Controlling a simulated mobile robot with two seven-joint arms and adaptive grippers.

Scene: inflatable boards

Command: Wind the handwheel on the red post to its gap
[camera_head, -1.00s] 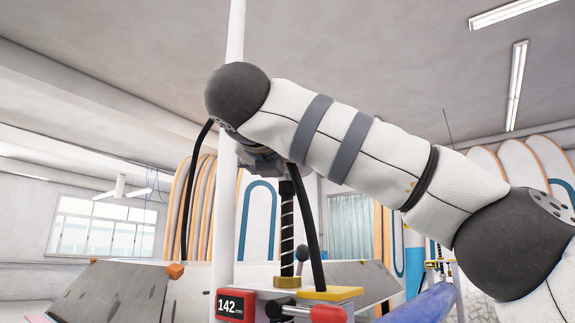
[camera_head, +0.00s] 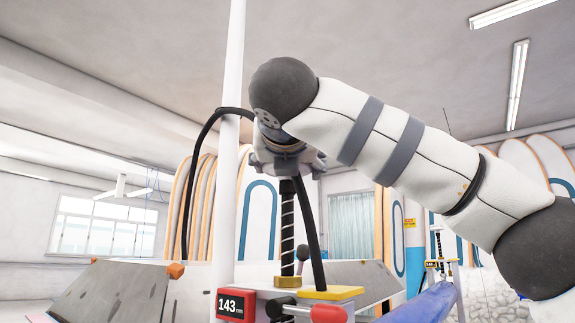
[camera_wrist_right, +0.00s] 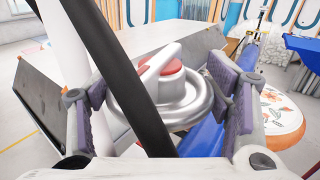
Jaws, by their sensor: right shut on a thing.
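The silver handwheel (camera_wrist_right: 192,108) has a raised bar and a red centre in the right wrist view. My right gripper (camera_wrist_right: 164,106) has one pad on each side of the wheel and is shut on it; a black cable crosses in front. In the head view my right gripper (camera_head: 287,160) is at the top of the dark threaded screw (camera_head: 288,218), mostly hiding the wheel. Below it, the red readout (camera_head: 230,305) beside the screw shows 143 mm. My left gripper is in neither view.
A white upright pole (camera_head: 231,130) stands just left of the screw. Grey slanted panels (camera_head: 112,291) flank the station. A second screw post with a yellow readout (camera_head: 433,265) stands behind at right. Boards (camera_head: 258,220) line the back wall.

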